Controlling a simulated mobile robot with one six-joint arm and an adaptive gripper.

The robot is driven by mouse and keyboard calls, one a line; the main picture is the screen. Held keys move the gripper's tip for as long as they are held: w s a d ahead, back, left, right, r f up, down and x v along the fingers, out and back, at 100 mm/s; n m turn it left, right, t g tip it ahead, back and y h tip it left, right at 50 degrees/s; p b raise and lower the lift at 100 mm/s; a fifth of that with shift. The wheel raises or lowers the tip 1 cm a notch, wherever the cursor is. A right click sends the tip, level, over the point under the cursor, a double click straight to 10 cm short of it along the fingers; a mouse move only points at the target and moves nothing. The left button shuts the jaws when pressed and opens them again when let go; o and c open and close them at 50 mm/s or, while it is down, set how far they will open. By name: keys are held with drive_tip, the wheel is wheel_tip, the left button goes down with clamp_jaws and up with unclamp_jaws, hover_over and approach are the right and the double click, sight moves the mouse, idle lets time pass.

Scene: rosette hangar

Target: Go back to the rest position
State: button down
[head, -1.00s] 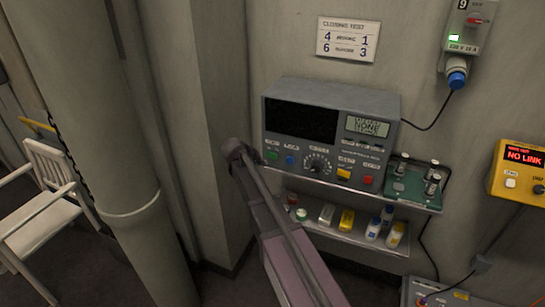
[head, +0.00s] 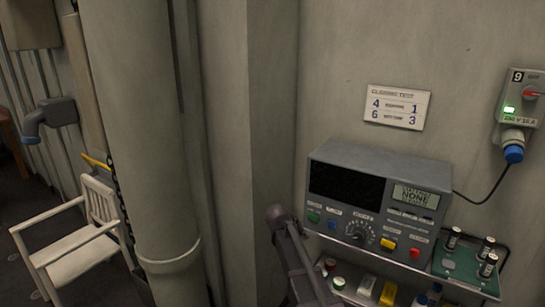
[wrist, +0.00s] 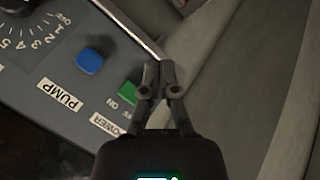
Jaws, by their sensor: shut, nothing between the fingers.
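My gripper (wrist: 158,72) is shut and empty in the wrist view, its fingertips together. It hangs over the edge of a grey instrument (head: 340,205), close to the green power button (wrist: 129,92) and the blue pump button (wrist: 89,61). I cannot tell whether it touches the panel. In the head view my arm rises from the bottom, left of the instrument's front, and hides part of the shelf below; the fingers do not show clearly there.
A shelf (head: 350,295) with small bottles and boxes is under the instrument. A green board with cylinders (head: 463,262) stands to its right. A wall socket box (head: 520,105) is at the right, a thick column (head: 150,130) and a white chair (head: 70,240) at the left.

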drive_tip(key=s+f+g+y, duration=0.2)
drive_tip(key=s+y, duration=0.1)
drive_tip(key=s, duration=0.9)
drive_tip(key=s+d+f+g+y, duration=0.1)
drive_tip(key=s+f+g+y, duration=0.1)
drive_tip(key=s, duration=1.1)
drive_tip(key=shift+f+m+y, duration=0.2)
drive_tip(key=shift+m+y, duration=0.2)
drive_tip(key=shift+y, duration=0.5)
drive_tip(key=c, duration=0.6)
unclamp_jaws()
drive_tip(key=shift+w+f, duration=0.1)
drive_tip(key=shift+w, duration=0.05)
drive_tip(key=shift+o, duration=1)
drive_tip(key=shift+w+d+f+h+b, duration=0.15)
drive_tip(key=shift+w+f+h+b, duration=0.05)
drive_tip(key=shift+h+b, duration=0.1)
drive_tip(key=w+d+n+t+h+b, duration=0.35)
drive_tip(key=w+h+b, duration=0.4)
drive_tip(key=w, duration=0.35)
drive_tip(key=w+a+r+n+t+h+b, duration=0.4)
drive_tip(key=w+a+r+n+t+b, duration=0.1)
drive_tip(key=w+a+t, duration=0.4)
drive_tip(key=shift+w+a+r+n, duration=0.35)
drive_tip(key=shift+w+a+r, duration=0.15)
drive_tip(key=shift+w, duration=0.05)
